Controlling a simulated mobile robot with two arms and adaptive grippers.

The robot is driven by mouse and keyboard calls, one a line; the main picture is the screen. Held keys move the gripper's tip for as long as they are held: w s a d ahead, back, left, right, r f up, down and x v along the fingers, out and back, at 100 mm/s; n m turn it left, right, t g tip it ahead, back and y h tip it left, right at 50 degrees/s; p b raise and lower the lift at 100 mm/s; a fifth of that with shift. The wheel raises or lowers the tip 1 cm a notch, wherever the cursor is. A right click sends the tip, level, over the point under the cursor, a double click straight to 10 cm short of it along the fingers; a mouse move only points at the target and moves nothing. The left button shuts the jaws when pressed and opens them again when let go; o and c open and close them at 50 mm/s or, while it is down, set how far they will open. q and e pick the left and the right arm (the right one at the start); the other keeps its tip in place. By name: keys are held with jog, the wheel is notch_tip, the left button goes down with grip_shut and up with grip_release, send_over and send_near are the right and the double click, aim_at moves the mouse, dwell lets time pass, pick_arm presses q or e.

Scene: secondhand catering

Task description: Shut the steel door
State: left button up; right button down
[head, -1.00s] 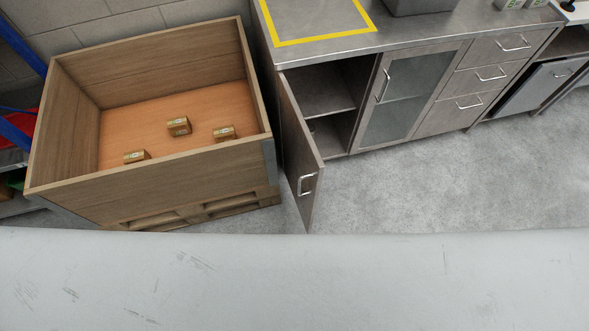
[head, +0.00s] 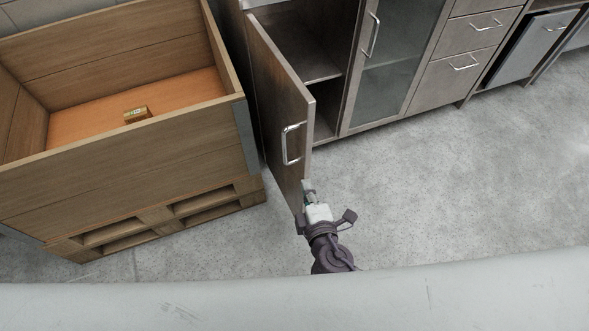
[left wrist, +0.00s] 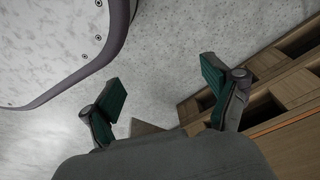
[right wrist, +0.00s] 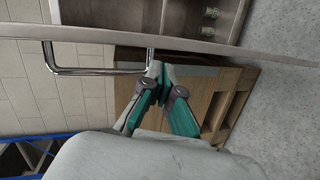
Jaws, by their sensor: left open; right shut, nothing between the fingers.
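The steel door (head: 276,95) stands wide open from the cabinet in the head view, its bar handle (head: 291,144) on the face toward the crate. My right gripper (head: 308,186) is shut and empty, close to the door's free edge near the bottom. In the right wrist view the door (right wrist: 228,46) shows nearly edge-on, with its handle (right wrist: 97,70) beside the shut fingertips (right wrist: 155,68). I cannot tell whether they touch. My left gripper (left wrist: 158,92) is open and empty above the floor in the left wrist view; it is outside the head view.
A large wooden crate on a pallet (head: 120,170) stands left of the door, with a small box (head: 137,114) inside. The cabinet's glass door (head: 382,85) and drawers (head: 450,75) are closed. The grey floor (head: 440,185) to the right is clear.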

notch_tip(320, 180, up, 6)
jog(key=a+n+t+b, duration=0.1)
jog(key=a+t+b, duration=0.1)
jog(key=t+b, duration=0.1)
pick_arm(q)
jog(key=f, duration=0.1)
jog(key=s+f+p, duration=0.1)
jog(key=f, duration=0.1)
jog(key=s+f, duration=0.1)
jog(key=f, duration=0.1)
jog(key=shift+s+a+f+p, duration=0.15)
jog(key=shift+f+p, duration=0.05)
jog(key=shift+p, duration=0.2)
pick_arm(e)
jog(key=r, duration=0.1)
send_over(293, 160)
jog(key=shift+y, duration=0.3)
